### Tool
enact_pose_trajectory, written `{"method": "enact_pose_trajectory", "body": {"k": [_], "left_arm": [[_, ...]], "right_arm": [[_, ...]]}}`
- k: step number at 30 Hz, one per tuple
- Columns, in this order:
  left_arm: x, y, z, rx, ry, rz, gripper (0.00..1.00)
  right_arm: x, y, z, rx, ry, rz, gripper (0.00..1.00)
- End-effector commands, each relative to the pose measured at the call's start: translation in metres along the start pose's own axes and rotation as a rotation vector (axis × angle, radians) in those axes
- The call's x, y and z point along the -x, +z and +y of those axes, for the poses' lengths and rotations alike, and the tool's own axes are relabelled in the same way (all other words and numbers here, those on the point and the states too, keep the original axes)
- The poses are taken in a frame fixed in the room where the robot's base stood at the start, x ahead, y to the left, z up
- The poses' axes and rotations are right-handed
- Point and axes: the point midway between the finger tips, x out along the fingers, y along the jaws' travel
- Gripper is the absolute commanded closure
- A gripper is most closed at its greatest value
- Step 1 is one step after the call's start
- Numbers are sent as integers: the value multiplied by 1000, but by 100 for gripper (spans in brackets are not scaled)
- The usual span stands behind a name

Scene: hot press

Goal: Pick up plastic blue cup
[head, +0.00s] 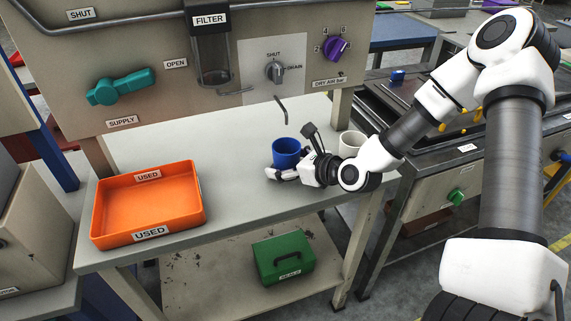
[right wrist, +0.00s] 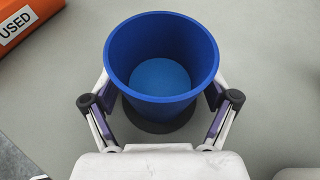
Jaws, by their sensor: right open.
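The blue plastic cup (head: 286,152) stands upright on the grey table, under the panel's drain tube. In the right wrist view the empty blue cup (right wrist: 161,62) sits between the two fingers of my right gripper (right wrist: 160,100). The fingers are open, one on each side of the cup, and appear close to its wall; I cannot tell whether they touch. In the head view my right gripper (head: 290,172) is low at the cup's front side. My left gripper is not in view.
An orange tray (head: 200,209) marked USED lies on the table's left part. A white cup (head: 350,144) stands to the right, behind my right wrist. The panel (head: 170,40) with valves and a filter rises behind. A green box (head: 283,258) sits on the lower shelf.

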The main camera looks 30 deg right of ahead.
Motion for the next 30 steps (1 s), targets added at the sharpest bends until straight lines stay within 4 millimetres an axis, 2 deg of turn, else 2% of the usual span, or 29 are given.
{"method": "enact_pose_trajectory", "body": {"k": [5,6,11,12,23,26,30], "left_arm": [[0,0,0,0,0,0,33],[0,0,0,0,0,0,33],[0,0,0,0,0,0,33],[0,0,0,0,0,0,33],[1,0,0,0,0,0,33],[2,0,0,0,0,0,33],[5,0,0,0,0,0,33]], "right_arm": [[0,0,0,-2,0,0,14],[0,0,0,-2,0,0,21],[0,0,0,-2,0,0,78],[0,0,0,-2,0,0,83],[1,3,0,-1,-1,-1,83],[4,10,-1,-1,-1,-3,83],[12,30,-2,-2,-1,-5,83]]}}
